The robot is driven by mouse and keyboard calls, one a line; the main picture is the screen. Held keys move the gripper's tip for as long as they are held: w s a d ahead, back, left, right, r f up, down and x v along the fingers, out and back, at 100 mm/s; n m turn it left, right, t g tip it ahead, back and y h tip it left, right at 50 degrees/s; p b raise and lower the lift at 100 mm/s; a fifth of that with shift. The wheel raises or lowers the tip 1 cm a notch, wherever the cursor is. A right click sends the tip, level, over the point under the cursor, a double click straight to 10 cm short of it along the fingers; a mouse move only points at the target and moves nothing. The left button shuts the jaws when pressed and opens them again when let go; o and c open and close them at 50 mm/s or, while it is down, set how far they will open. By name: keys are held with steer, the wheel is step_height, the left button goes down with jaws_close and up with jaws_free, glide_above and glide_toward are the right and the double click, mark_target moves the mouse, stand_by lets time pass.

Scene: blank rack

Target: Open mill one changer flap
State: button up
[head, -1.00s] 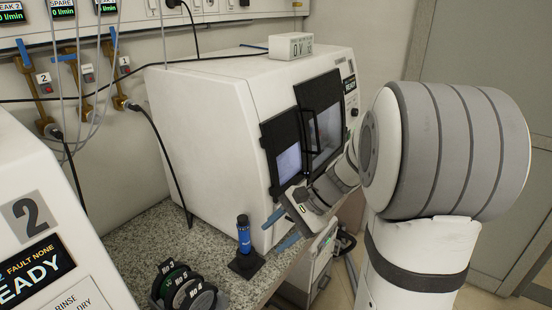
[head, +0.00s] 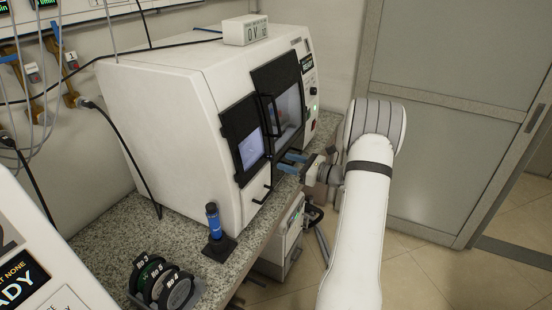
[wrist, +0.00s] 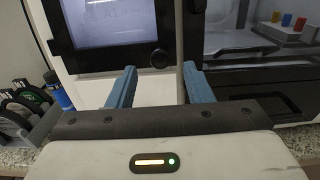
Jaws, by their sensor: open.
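Mill one (head: 165,125) is the white machine on the counter. Its front has a black-framed left panel with a pale window (head: 251,148), a larger right window (head: 287,108) with a vertical black bar handle, and a small black pull (head: 262,194) on the white front below. No label shows which part is the changer flap. My gripper (head: 281,162) is open and empty, its blue fingers pointing at the front. In the wrist view my gripper (wrist: 158,72) has a finger either side of a white strip, just below a round black knob (wrist: 160,58). Contact cannot be told.
A blue cylinder on a dark base (head: 214,222) and a rack of numbered discs (head: 160,281) stand on the granite counter (head: 110,225). A second white machine is at the lower left. Colored pieces (wrist: 287,20) show behind the right window. Floor is clear at right.

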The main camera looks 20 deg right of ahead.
mark_target(274, 158)
steer(key=shift+p+x, duration=0.4)
steer(key=shift+x, duration=1.6)
steer(key=shift+c, duration=0.6)
jaws_close()
